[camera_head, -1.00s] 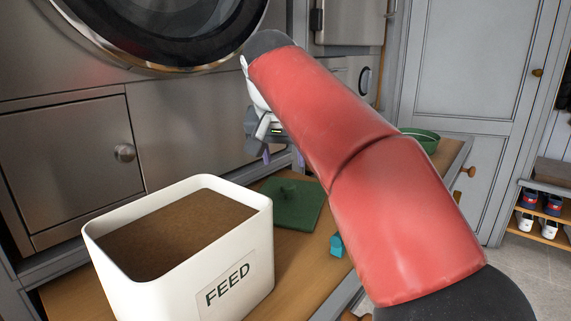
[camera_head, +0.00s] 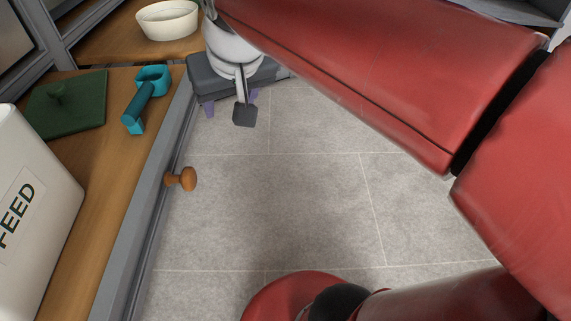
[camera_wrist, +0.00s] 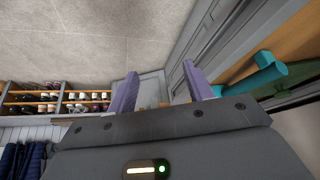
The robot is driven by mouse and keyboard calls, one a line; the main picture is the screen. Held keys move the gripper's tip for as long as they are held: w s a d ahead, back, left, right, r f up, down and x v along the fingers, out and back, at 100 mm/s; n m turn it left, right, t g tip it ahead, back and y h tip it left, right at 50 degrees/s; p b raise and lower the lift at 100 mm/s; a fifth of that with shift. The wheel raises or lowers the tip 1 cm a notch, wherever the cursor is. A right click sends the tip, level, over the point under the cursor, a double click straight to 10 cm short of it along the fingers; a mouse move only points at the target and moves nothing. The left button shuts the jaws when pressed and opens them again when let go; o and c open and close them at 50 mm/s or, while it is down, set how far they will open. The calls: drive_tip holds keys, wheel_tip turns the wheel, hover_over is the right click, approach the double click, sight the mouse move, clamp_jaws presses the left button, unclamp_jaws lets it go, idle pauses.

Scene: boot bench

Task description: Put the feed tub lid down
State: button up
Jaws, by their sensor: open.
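The feed tub lid (camera_head: 85,108) is a flat dark green square with a small knob on top. It lies on the wooden bench top beyond the white feed tub (camera_head: 45,215), off the tub. Part of the green lid also shows at the right of the wrist view (camera_wrist: 297,40). My gripper (camera_head: 230,102) is right of the lid, out past the bench's front edge and above the floor. Its two purple fingers are apart with nothing between them, as the wrist view (camera_wrist: 160,92) shows.
A teal scoop-like item (camera_head: 143,105) lies on the bench between the lid and the front edge. A cream bowl (camera_head: 167,20) stands farther back.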

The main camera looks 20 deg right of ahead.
drive_tip(key=s+d+f, duration=0.5)
drive_tip(key=s+f, duration=0.5)
drive_tip(key=f, duration=0.1)
drive_tip(key=shift+s+d+f+m+h, duration=0.25)
drive_tip(key=shift+d+f+m+h, duration=0.05)
drive_tip(key=shift+f+m, duration=0.1)
drive_tip(key=shift+r+p, duration=0.45)
drive_tip(key=shift+r, duration=0.1)
